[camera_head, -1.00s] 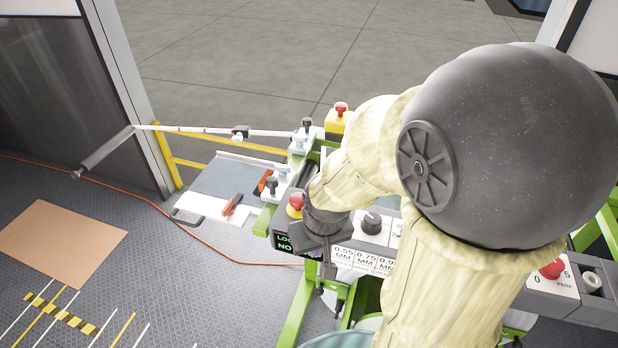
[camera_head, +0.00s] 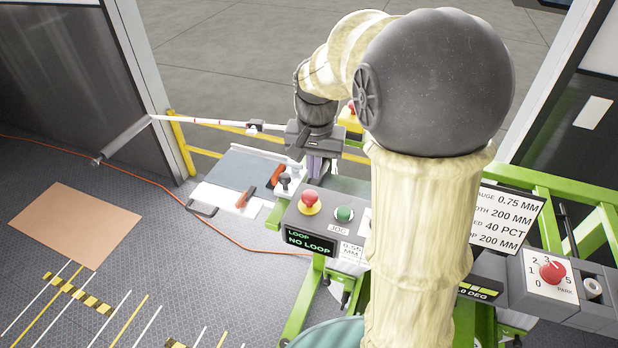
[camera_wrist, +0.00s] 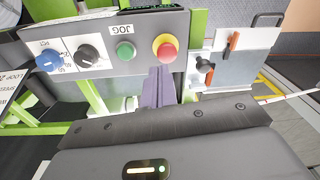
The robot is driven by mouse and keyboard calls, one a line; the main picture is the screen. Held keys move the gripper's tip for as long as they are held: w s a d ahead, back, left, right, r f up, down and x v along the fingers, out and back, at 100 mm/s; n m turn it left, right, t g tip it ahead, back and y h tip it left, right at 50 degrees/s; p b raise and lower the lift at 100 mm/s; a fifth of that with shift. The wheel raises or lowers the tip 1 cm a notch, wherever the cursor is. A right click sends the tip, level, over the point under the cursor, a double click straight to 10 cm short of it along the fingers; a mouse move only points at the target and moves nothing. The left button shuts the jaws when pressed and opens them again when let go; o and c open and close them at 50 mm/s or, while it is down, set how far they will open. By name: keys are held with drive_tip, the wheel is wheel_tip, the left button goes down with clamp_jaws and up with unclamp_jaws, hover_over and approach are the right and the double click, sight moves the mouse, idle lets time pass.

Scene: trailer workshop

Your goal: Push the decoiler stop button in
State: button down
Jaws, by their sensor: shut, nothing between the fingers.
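A red mushroom button (camera_head: 310,198) on a yellow ring sits on the grey control panel (camera_head: 290,222), left of a green JOG button (camera_head: 344,214). The red button (camera_wrist: 165,46) also shows in the wrist view, right of the green button (camera_wrist: 124,51). A second red button (camera_head: 351,107) tops a yellow box behind the panel, partly hidden by my arm. No label tells which is the decoiler stop. My gripper (camera_head: 314,170) is shut and empty, pointing down just beyond the panel's far edge. Its purple fingers (camera_wrist: 160,80) lie below the red button in the wrist view, apart from it.
Black and blue knobs (camera_wrist: 88,54) share the panel. A loop display (camera_head: 310,241) sits on its front. A red selector (camera_head: 552,272) is at right. Green frame rails stand close around; open floor lies left.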

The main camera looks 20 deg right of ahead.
wheel_tip(320, 180, up, 5)
drive_tip(key=m, duration=0.2)
hover_over(309, 194)
drive_tip(key=shift+g+p, duration=0.4)
wheel_tip(309, 194, down, 14)
drive_tip(key=p, duration=0.5)
drive_tip(key=shift+r, duration=0.2)
drive_tip(key=shift+f, duration=0.15)
